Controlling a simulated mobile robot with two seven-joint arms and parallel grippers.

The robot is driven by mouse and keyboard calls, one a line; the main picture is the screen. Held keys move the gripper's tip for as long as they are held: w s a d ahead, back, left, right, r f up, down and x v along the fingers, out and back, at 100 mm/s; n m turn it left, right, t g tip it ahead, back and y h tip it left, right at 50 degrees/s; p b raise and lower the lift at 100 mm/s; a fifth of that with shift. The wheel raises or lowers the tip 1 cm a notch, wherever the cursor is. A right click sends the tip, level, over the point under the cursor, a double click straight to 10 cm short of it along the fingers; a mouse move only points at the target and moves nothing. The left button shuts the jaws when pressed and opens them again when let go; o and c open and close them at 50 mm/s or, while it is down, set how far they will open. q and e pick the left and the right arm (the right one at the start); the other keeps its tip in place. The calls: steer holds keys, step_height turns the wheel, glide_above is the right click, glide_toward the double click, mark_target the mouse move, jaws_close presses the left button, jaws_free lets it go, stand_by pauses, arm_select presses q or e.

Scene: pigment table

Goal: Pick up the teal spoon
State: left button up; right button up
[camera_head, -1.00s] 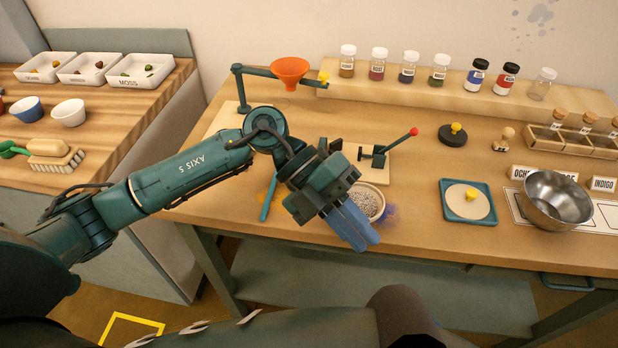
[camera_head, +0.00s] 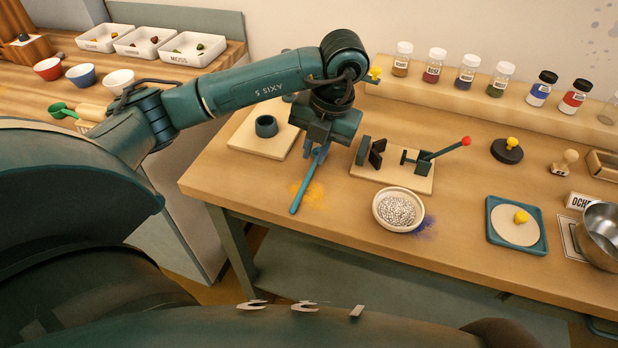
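The teal spoon (camera_head: 301,190) lies on the wooden table, its lower end toward the front edge, beside an ochre powder stain. Its upper end is hidden under my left gripper (camera_head: 314,155). The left gripper points down right over that upper end, with the bluish fingers partly hidden by the gripper body. I cannot tell whether the fingers are apart or closed on the spoon. My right gripper is not in view.
A bowl of pale granules (camera_head: 397,210) and a press with a red-knobbed lever (camera_head: 425,160) stand right of the spoon. A small dark cup (camera_head: 266,126) sits on a board to the left. Labelled jars (camera_head: 434,68) line the back shelf. The front left table is clear.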

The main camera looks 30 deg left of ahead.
mark_target(309, 174)
arm_select(q)
steer(key=f, duration=0.3)
steer(key=a+f+p, duration=0.1)
steer(key=f, duration=0.1)
steer(key=shift+s+f, duration=0.15)
steer(key=shift+f, duration=0.15)
jaws_close()
